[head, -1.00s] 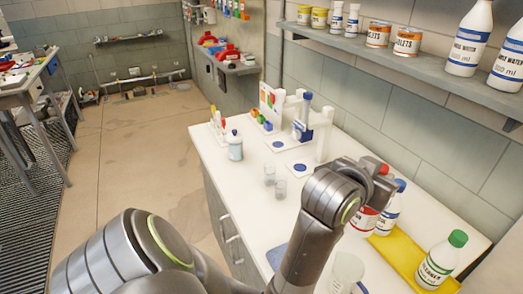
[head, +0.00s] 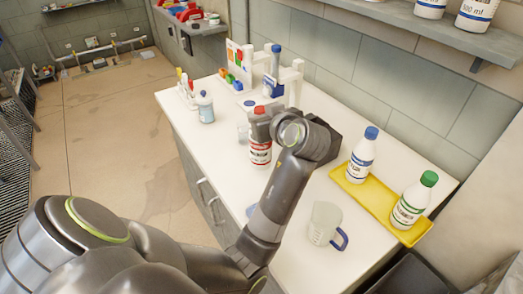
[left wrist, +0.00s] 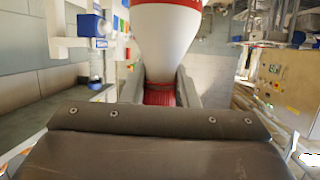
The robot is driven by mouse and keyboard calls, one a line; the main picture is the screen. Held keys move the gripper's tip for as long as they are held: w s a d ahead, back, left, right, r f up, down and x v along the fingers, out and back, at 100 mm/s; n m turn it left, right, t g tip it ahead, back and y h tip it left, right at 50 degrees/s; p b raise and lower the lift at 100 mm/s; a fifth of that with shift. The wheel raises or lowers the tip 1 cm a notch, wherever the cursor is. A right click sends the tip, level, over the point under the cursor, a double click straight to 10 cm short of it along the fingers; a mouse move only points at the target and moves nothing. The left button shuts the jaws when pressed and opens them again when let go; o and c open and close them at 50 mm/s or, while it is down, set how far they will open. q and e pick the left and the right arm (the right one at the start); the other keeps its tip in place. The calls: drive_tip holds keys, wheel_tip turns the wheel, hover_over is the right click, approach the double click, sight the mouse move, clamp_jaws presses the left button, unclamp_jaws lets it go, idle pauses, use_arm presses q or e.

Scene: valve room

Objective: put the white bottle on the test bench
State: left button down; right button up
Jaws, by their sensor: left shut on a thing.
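A white bottle with a red cap and red label (head: 261,153) is in my left gripper (head: 260,126). The gripper is shut around its red neck and cap area. In the left wrist view the white bottle (left wrist: 166,35) fills the top middle, with its red end between the fingers (left wrist: 161,90). The bottle looks upright over the white counter (head: 185,140); I cannot tell how high. I cannot tell from these frames which surface is the test bench. My right gripper does not show.
A yellow tray (head: 350,190) holds a blue-capped bottle (head: 361,155) and a green-capped bottle (head: 413,200). A clear beaker with a blue handle (head: 323,224) stands in front. A small blue-capped bottle (head: 205,107) and racks (head: 240,65) stand at the counter's far end.

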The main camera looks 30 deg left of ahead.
use_arm(q)
wheel_tip(320, 180, down, 6)
drive_tip(key=shift+f+p, duration=0.1)
drive_tip(key=shift+p, duration=0.3)
drive_tip(key=shift+f, duration=0.15)
drive_tip(key=c, duration=1.1)
unclamp_jaws()
